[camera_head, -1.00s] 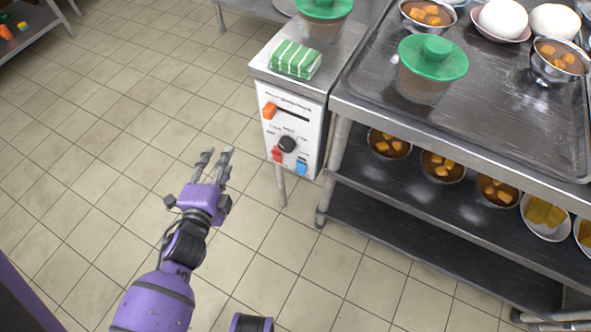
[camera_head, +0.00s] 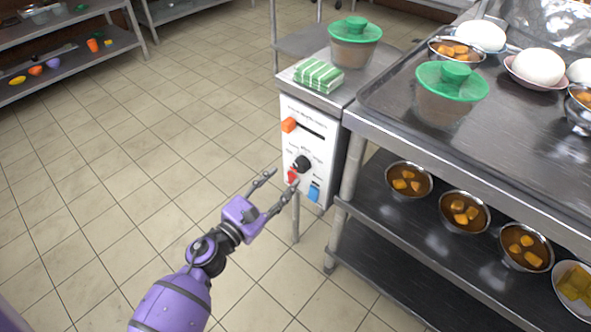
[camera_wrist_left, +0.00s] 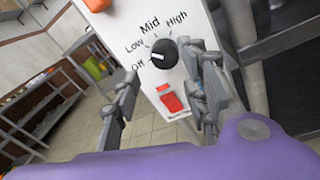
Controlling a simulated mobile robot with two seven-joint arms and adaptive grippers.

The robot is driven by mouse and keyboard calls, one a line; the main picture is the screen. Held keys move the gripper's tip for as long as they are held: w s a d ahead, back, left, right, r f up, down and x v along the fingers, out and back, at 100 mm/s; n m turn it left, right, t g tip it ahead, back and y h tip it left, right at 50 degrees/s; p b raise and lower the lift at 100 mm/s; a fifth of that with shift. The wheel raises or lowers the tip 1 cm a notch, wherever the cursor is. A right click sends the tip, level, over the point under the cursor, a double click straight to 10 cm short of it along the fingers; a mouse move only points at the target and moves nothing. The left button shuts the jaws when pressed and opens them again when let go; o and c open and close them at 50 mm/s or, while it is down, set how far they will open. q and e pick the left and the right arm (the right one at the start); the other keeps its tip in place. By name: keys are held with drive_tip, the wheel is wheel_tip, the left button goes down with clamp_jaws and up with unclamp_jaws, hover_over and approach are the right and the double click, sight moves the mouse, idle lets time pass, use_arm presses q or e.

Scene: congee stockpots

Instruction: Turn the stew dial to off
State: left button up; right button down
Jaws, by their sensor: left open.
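The stew dial is a round black knob (camera_head: 302,163) on a white control panel (camera_head: 318,150) below a steel counter. In the left wrist view the dial (camera_wrist_left: 163,53) has the labels Off, Low, Mid and High around it. Its white mark is on the left side, toward Low and Off; I cannot tell exactly which. My left gripper (camera_head: 283,180) is open and empty, just in front of the panel, below and left of the dial. In the left wrist view its fingers (camera_wrist_left: 163,85) are spread apart, with the dial beyond them. My right gripper is out of view.
A red switch (camera_head: 293,175) sits just below the dial, close to one fingertip. A blue switch (camera_head: 314,193) and an orange slider (camera_head: 289,124) share the panel. The steel table (camera_head: 400,130) is to the right. The tiled floor (camera_head: 150,170) on the left is clear.

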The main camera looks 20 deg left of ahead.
sight(296, 165)
use_arm(q)
drive_tip(key=x, duration=0.5)
drive_tip(key=shift+w+d, duration=0.1)
drive_tip(key=shift+w, duration=0.1)
drive_tip(key=shift+w+d, duration=0.2)
drive_tip(key=shift+w, duration=0.4)
drive_tip(key=shift+r, duration=0.1)
drive_tip(key=c, duration=1)
drive_tip(key=shift+a, duration=0.1)
